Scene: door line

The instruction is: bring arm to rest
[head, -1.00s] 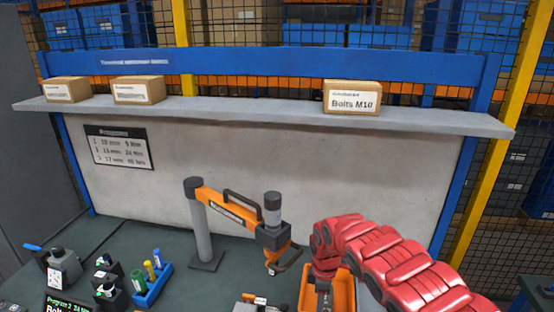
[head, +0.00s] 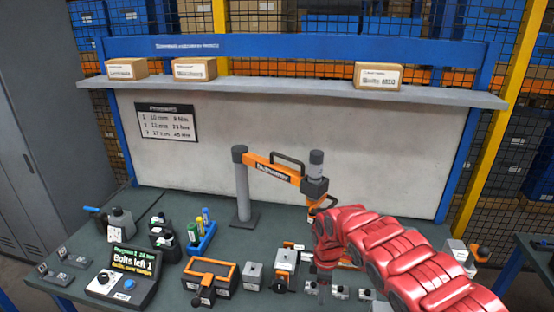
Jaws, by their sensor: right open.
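My red right arm (head: 415,265) comes in from the lower right and reaches over the workbench (head: 160,212). My right gripper (head: 323,288) points down at its end, above the front part of the bench, and looks small and partly hidden. It is open, and I see nothing held in it. The orange and grey jointed tool arm (head: 272,169) stands on its post just behind my wrist; its lower end is close to my arm, and I cannot tell whether they touch. My left gripper is not in view.
A display reading "Bolts left 1" (head: 133,262) stands at the bench's left. A blue pen holder (head: 201,240), an orange-framed dark box (head: 209,275) and several small devices crowd the front. A shelf (head: 300,90) with cardboard boxes runs behind.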

